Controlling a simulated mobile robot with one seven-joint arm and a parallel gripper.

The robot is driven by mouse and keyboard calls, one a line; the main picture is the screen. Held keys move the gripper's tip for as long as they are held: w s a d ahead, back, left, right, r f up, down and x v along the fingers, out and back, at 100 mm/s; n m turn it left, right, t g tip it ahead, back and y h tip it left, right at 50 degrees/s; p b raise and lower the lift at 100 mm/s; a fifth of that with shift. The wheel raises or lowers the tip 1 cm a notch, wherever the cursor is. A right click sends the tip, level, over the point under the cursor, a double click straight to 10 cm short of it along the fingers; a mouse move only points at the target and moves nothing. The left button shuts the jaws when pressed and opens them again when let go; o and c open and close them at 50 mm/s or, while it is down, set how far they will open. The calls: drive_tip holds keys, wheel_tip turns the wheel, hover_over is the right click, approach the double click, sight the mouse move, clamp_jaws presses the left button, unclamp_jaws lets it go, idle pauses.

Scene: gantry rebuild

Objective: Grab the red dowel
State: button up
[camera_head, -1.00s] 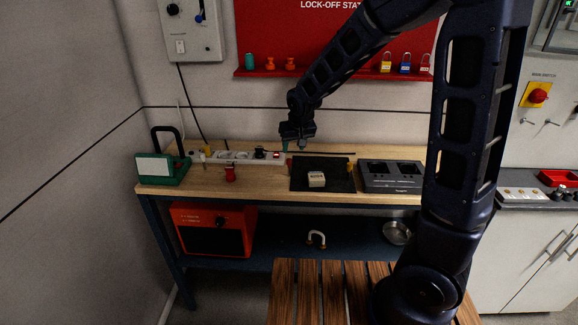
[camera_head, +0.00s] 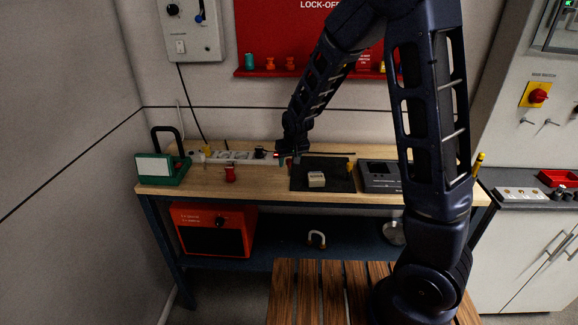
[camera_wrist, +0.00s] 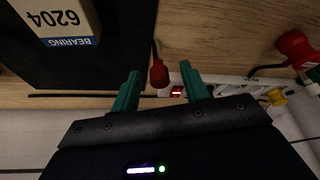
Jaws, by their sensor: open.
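A small red rounded piece (camera_wrist: 158,75), which looks like the end of the red dowel, shows in the wrist view between the fingertips of my gripper (camera_wrist: 160,82), closer to the left finger. A thin dark strip runs from it along the dark mat's edge; whether this is its shadow or part of it I cannot tell. My gripper's two teal fingers are open, apart on either side of the red piece, with nothing held. In the head view my gripper (camera_head: 283,161) is low over the bench, left of the mat; the red piece is not clear there.
A white power strip (camera_wrist: 220,84) with a lit red switch (camera_wrist: 177,91) lies behind. A bearing box (camera_head: 316,179) sits on the dark mat (camera_head: 318,164). A red object (camera_head: 230,173) stands left on the bench (camera_head: 265,184). A green device (camera_head: 163,169) is at far left.

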drive_tip(key=shift+x, duration=1.3)
clamp_jaws()
drive_tip(key=shift+r, duration=0.1)
